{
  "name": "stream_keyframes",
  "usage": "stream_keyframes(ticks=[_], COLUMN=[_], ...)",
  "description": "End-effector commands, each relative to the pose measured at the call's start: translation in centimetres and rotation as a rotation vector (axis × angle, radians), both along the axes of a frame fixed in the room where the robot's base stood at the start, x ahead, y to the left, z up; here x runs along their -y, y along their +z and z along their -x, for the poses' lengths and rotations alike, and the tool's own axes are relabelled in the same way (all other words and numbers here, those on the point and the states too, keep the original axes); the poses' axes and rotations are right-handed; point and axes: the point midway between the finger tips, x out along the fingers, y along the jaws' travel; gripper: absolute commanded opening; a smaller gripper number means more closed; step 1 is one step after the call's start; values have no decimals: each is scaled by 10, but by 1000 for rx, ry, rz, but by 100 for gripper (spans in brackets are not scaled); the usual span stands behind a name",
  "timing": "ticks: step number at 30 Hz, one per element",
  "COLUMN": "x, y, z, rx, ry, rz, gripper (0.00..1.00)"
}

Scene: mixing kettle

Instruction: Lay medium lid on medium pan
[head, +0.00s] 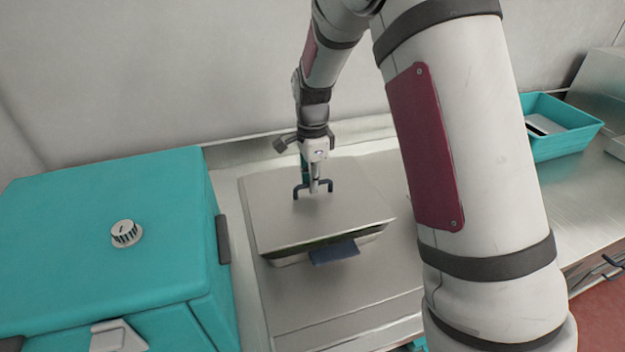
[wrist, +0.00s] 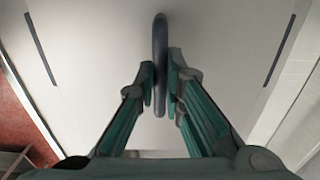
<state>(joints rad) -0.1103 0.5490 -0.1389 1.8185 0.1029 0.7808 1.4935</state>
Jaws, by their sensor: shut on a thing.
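The medium lid (head: 285,222) is a broad, flat metal sheet with a dark blue bow handle (head: 327,186). My gripper (head: 314,183) comes down from above and is shut on this handle. In the wrist view, the two green fingers (wrist: 161,88) press on either side of the handle (wrist: 160,35), over the pale lid (wrist: 100,45). The medium pan (head: 288,260) shows as a thin metal edge under the lid's front side, with a dark blue handle (head: 335,252) sticking out in front. A dark gap lies between them; whether they touch anywhere I cannot tell. The pan's inside is hidden.
A teal box-shaped appliance (head: 75,240) with a round knob (head: 126,233) stands close on the left. A teal bin (head: 570,143) holding something pale stands at the back right. The metal counter (head: 350,308) is bare in front of the pan. A wall rises behind.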

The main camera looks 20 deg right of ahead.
Motion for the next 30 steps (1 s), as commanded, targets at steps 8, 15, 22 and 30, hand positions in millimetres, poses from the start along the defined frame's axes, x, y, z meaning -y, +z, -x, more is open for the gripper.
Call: stream_keyframes(ticks=[8,15,22,30], x=[0,0,0,0], y=[0,-2,-9,-17], z=[-1,-1,-1,-1], rx=[-4,-4,-5,-4], ry=[0,0,0,1], rz=[1,1,1,1], gripper=[0,0,0,0])
